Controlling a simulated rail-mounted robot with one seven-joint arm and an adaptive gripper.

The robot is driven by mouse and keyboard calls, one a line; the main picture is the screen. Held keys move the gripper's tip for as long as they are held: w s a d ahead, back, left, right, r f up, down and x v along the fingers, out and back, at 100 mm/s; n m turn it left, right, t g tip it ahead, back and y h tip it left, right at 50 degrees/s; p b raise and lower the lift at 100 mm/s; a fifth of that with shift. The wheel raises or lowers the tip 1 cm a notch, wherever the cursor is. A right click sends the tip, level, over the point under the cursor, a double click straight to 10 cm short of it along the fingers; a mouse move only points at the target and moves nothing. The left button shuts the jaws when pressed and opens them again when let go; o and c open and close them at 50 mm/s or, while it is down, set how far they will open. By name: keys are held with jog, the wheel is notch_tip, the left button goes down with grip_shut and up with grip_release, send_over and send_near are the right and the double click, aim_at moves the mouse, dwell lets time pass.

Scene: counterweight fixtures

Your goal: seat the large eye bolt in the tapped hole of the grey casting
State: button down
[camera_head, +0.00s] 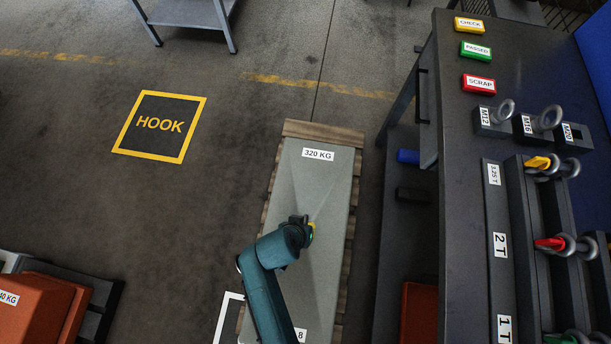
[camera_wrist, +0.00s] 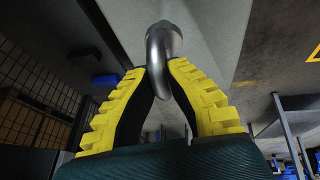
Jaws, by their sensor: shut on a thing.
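The grey casting (camera_head: 318,200), labelled 320 KG, lies on a wooden pallet in the head view. My gripper (camera_head: 309,229) is above its middle, and my arm covers part of the casting. In the wrist view my gripper (camera_wrist: 160,68) has its yellow-and-black fingers closed on the ring of a steel eye bolt (camera_wrist: 164,38). The bolt's collar end points away from me toward the grey casting face (camera_wrist: 212,25). Its threaded end and the tapped hole are hidden, so I cannot tell whether the bolt touches or enters the casting. In the head view the bolt is hidden by my gripper.
A dark bench (camera_head: 455,200) stands right of the pallet. On it are an M12 block (camera_head: 492,125) and an M16 block (camera_head: 535,130) with eye bolts, an empty-looking M20 block (camera_head: 575,143), and shackles. Orange weights (camera_head: 45,300) lie lower left. The floor around the HOOK square (camera_head: 160,125) is clear.

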jog(key=shift+w+a+f+b, duration=0.1)
jog(key=shift+w+f+b, duration=0.1)
jog(key=shift+f, duration=0.2)
jog(key=shift+w+a+f+b, duration=0.1)
jog(key=shift+w+f+b, duration=0.1)
jog(key=shift+f, duration=0.15)
jog(key=f+b, duration=0.6)
jog(key=b, duration=0.1)
jog(key=shift+s+d, duration=0.1)
jog(key=shift+s, duration=0.1)
jog(key=shift+f+b, duration=0.45)
jog(key=shift+f, duration=0.6)
jog(key=shift+s+p, duration=0.1)
jog(key=shift+p, duration=0.35)
jog(key=shift+f, duration=0.1)
jog(key=shift+f+b, duration=1.3)
jog(key=shift+f, duration=0.85)
